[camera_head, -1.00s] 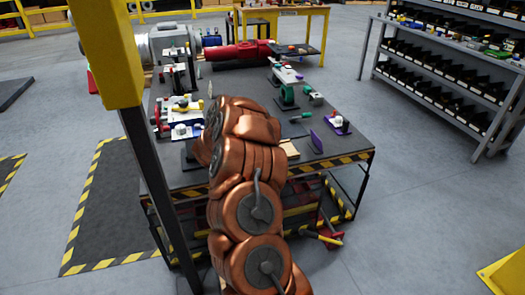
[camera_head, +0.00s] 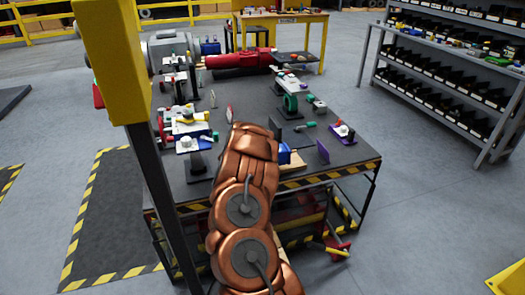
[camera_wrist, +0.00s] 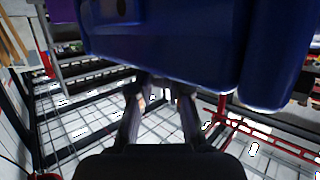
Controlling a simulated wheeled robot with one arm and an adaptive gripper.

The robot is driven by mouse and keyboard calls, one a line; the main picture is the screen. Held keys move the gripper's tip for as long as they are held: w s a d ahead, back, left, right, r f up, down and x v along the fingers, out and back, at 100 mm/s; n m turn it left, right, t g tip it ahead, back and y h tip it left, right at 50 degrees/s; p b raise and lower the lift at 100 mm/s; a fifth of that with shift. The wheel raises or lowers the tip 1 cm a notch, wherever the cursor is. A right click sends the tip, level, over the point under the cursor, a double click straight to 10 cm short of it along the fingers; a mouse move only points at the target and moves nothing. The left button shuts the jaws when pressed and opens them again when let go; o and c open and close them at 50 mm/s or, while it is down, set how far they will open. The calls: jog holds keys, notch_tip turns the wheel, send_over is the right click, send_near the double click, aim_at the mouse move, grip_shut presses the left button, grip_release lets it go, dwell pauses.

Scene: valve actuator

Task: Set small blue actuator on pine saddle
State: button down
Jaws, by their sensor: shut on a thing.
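The small blue actuator (camera_wrist: 175,40) fills the top of the wrist view, close to the camera. It also shows as a small blue patch (camera_head: 284,154) beside my copper arm in the head view. My gripper (camera_wrist: 162,88) is shut on the actuator, with both dark fingers reaching up to its lower edge. The pine saddle (camera_head: 294,164) shows as pale wood near the table's front edge, just below the blue patch. My arm hides part of it. I cannot tell whether actuator and saddle touch.
The dark worktable (camera_head: 255,100) has a striped front edge. A purple plate (camera_head: 322,151) stands upright close to the right of the actuator. A white-and-purple fixture (camera_head: 343,132) is farther right. Several fixtures line the left side, and a red cylinder (camera_head: 238,59) lies at the back.

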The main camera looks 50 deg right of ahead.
aim_at(280, 146)
jog(key=d+p, duration=0.1)
jog(key=d, duration=0.7)
jog(key=shift+f, duration=0.2)
jog(key=shift+d+f+p, duration=0.15)
jog(key=shift+f+p, duration=0.2)
jog(key=shift+f, duration=1.4)
jog(key=shift+f, duration=0.1)
jog(key=c, duration=1.1)
grip_release()
jog(key=shift+f, duration=0.15)
